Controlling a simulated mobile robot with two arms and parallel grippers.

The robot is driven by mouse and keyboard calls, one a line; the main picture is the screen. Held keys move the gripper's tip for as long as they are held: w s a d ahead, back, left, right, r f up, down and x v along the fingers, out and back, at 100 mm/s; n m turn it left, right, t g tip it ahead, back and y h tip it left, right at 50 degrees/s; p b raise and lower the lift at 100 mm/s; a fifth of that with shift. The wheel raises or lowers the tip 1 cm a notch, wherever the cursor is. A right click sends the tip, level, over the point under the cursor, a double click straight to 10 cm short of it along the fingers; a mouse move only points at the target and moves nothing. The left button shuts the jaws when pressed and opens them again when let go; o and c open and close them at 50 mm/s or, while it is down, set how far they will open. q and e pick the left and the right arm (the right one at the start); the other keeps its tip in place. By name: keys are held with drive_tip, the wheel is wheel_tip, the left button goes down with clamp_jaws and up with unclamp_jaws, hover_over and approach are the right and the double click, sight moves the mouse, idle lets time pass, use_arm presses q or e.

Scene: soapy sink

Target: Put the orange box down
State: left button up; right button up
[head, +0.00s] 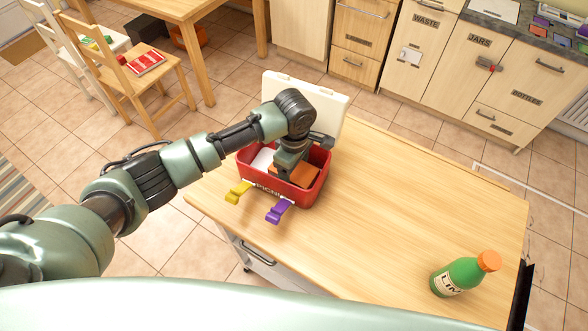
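The orange box (305,178) shows as an orange patch inside a red bin marked "PICNIC" (325,178) on the wooden table. My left gripper (287,172) points down into the bin, right at the orange box. Its fingertips are hidden by the gripper body and the bin, so I cannot see whether they grip the box. A white item (263,159) lies in the left part of the bin. My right gripper is not in view.
The table's middle is clear.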

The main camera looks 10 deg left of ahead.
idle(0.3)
use_arm(q)
wheel_tip(320, 180, up, 12)
drive_tip(key=b, duration=0.1)
drive_tip(key=shift+r+b, duration=0.2)
drive_tip(key=shift+b, duration=0.15)
drive_tip(key=shift+s+f, duration=0.1)
